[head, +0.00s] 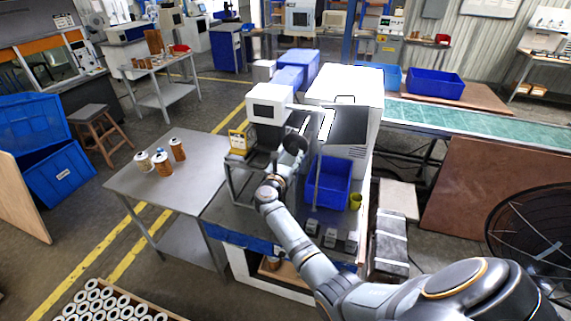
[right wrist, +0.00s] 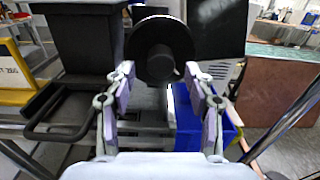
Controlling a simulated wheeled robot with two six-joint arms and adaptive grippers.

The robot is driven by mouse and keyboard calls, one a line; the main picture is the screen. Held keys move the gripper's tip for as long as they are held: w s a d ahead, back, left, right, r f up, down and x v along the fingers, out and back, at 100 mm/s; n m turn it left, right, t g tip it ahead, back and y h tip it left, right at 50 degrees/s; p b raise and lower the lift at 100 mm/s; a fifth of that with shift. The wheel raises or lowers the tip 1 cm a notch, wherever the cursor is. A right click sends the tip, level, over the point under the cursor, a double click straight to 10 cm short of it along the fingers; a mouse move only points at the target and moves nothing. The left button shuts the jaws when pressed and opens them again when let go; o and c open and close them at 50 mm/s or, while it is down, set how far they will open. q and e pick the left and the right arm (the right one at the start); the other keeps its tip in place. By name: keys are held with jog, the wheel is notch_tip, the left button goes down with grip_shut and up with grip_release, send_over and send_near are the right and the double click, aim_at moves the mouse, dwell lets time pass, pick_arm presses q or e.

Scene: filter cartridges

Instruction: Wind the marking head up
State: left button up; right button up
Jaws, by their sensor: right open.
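The marking machine (head: 269,103) is a white-topped unit with a dark front on the grey bench. A round black handwheel (right wrist: 160,32) with a hub or knob (right wrist: 160,62) at its middle fills the top centre of the right wrist view. The dark block (right wrist: 85,45) of the machine is left of it. My right gripper (right wrist: 158,76) is open and empty, its fingertips apart on either side below the wheel's hub; I cannot tell whether they touch it. In the head view my right gripper (head: 292,147) is in front of the machine and hides part of it. My left gripper is out of view.
A blue bin (head: 330,184) stands on the bench right of my right arm, with a yellow cup (head: 355,201) beside it. A green conveyor (head: 460,119) runs behind at right.

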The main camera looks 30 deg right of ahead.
jog(key=v, duration=1)
jog(key=s+a+f+m+g+y+b, duration=0.1)
jog(key=s+f+m+y+b, duration=0.15)
jog(key=f, duration=0.95)
jog(key=s+a+f+m+g+y+b, duration=0.1)
jog(key=s+f+y, duration=0.15)
jog(key=f, duration=1.05)
jog(key=s+a+f+m+g+y+b, duration=0.1)
jog(key=s+f+m+g+y+b, duration=0.3)
jog(key=f, duration=0.6)
jog(key=s+a+f+m+t+p, duration=0.1)
jog(key=s+a+f, duration=0.1)
jog(key=s+f, duration=0.55)
jog(key=s+f+m+g+y+b, duration=0.2)
jog(key=s+f+m, duration=0.7)
jog(key=s, duration=0.7)
jog(key=s+f+m+g+y+b, duration=0.2)
jog(key=s+f+m, duration=0.6)
jog(key=s+f, duration=0.6)
jog(key=s+g+b, duration=0.1)
jog(key=s, duration=0.2)
jog(key=shift+s+d+f+m+b, duration=0.2)
jog(key=shift+s+d+m+b, duration=0.1)
jog(key=shift+s+m+b, duration=0.1)
